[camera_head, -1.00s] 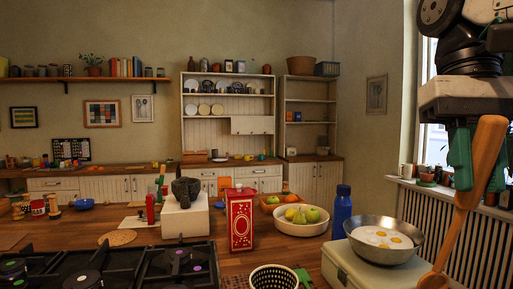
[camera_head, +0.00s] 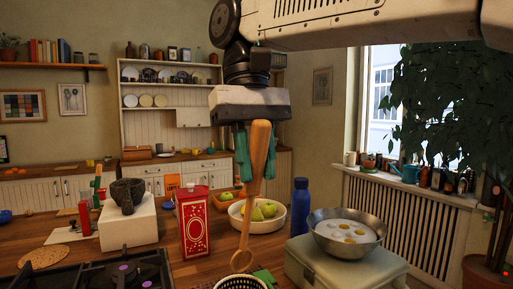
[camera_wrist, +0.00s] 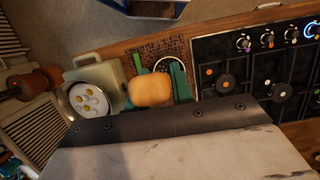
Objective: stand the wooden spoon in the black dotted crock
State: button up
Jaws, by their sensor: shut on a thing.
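My gripper (camera_head: 256,172) has green fingers and is shut on the wooden spoon (camera_head: 257,150). The spoon hangs nearly upright, its thick end up between the fingers and its rounded end down. In the wrist view the spoon's thick end (camera_wrist: 150,90) shows between the fingers. The black dotted crock (camera_head: 243,284) is at the bottom edge of the head view, mostly cut off, just below the spoon's lower end. Its pale rim (camera_wrist: 172,58) shows in the wrist view, partly hidden by a finger. I cannot tell whether the spoon's tip is above the opening or inside it.
A red tin (camera_head: 194,225) stands left of the spoon. A fruit bowl (camera_head: 262,226) and a blue bottle (camera_head: 300,207) are behind. The black hob (camera_head: 110,275) is at left.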

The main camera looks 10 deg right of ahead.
jog(key=w+a+x, duration=0.1)
jog(key=w+x, duration=0.1)
jog(key=x, duration=1)
jog(key=shift+w+f, duration=0.35)
jog(key=shift+f, duration=0.2)
jog(key=o, duration=1.1)
jog(key=shift+c, duration=0.2)
